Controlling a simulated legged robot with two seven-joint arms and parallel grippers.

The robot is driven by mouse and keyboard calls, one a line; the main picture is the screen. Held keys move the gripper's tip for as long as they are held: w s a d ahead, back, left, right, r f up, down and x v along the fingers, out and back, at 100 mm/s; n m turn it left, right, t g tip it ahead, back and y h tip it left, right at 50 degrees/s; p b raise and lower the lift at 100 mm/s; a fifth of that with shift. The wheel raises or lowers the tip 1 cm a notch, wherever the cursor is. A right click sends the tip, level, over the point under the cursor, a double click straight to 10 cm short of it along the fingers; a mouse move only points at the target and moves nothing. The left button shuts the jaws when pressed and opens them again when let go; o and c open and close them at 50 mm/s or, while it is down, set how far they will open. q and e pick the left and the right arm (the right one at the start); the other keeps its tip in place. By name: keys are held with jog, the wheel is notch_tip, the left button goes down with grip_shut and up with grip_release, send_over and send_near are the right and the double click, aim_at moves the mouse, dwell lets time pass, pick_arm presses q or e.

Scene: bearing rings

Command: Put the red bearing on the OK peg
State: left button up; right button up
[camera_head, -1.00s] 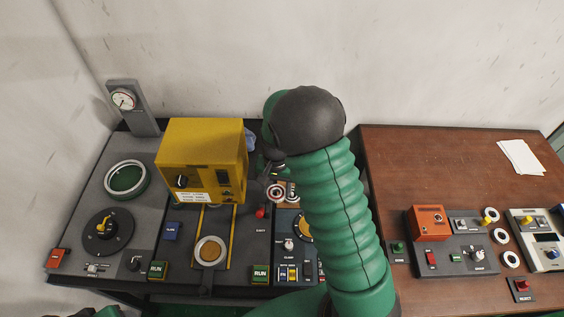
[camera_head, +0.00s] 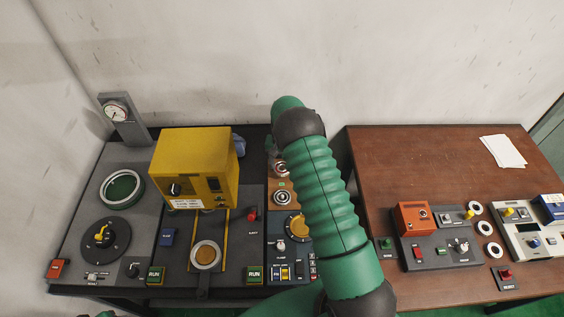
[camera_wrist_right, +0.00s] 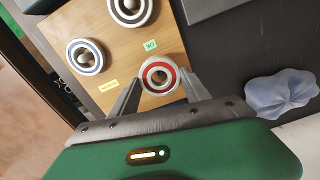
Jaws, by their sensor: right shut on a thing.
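The red bearing (camera_wrist_right: 158,76), a pale ring with a red band, sits between the fingertips of my right gripper (camera_wrist_right: 157,82), which is shut on it. It also shows at the far end of the wooden board in the head view (camera_head: 281,168). The green OK label (camera_wrist_right: 150,45) lies on the wooden board (camera_wrist_right: 118,70), close beside the bearing. A grey centre shows inside the bearing; I cannot tell whether it is around a peg or above it. In the head view my right arm partly hides the board and the gripper. My left gripper is out of view.
A blue-banded bearing (camera_wrist_right: 86,57) and a dark-banded bearing (camera_wrist_right: 132,8) are on the board. A yellow machine (camera_head: 195,168) stands left of it, with a bluish crumpled thing (camera_wrist_right: 281,94) behind. White rings (camera_head: 484,228) lie on the right table.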

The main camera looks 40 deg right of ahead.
jog(key=shift+w+f, duration=0.2)
jog(key=shift+s+f+b, duration=0.1)
jog(key=shift+f+b, duration=0.35)
jog(key=shift+b, duration=0.1)
jog(key=o, duration=1.5)
jog(key=shift+r+p, duration=0.65)
jog(key=shift+r, duration=0.1)
notch_tip(320, 180, up, 12)
jog(key=shift+f+b, duration=0.1)
jog(key=shift+b, duration=0.7)
